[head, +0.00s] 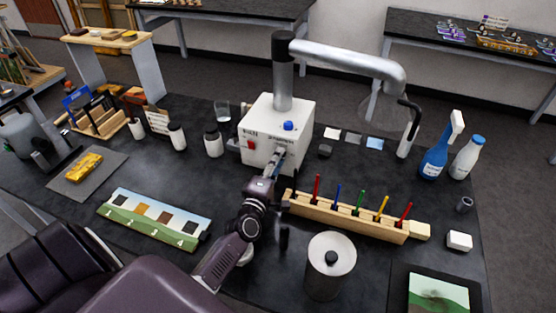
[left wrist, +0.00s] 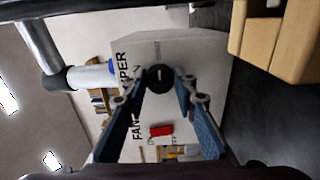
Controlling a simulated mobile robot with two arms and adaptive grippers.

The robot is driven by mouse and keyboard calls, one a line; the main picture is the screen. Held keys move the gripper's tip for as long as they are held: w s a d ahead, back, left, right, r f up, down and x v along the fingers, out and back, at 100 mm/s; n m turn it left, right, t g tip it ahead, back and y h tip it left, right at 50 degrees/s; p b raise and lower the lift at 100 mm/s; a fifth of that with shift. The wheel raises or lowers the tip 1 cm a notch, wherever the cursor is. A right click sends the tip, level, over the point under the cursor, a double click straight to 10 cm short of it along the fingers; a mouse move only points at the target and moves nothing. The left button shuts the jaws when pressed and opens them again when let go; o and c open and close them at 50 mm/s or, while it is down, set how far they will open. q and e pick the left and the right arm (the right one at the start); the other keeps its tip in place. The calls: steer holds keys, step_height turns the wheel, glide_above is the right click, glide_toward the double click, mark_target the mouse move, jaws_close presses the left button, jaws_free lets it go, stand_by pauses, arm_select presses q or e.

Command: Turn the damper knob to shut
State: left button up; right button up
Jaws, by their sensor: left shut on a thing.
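The white extractor box (head: 279,119) stands on the dark bench, with FAN and partly hidden DAMPER lettering on its front. The dark round damper knob (left wrist: 160,78) is on that front face and bears a pale mark. My left gripper (head: 277,166) reaches the front of the box. In the left wrist view its two blue-padded fingers (left wrist: 161,88) close on the knob from both sides. The gripper hides the knob in the head view. A red switch (head: 251,144) is on the front face, left of the gripper. My right gripper is not in view.
A blue button (head: 288,126) is on the box top, beside the metal extractor pipe (head: 283,75). A wooden rack (head: 345,216) with coloured sticks is close to the right of my arm. A grey canister (head: 331,277) stands in front.

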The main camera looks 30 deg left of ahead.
arm_select(q)
steer(key=shift+d+f, duration=0.1)
steer(key=o, duration=1.1)
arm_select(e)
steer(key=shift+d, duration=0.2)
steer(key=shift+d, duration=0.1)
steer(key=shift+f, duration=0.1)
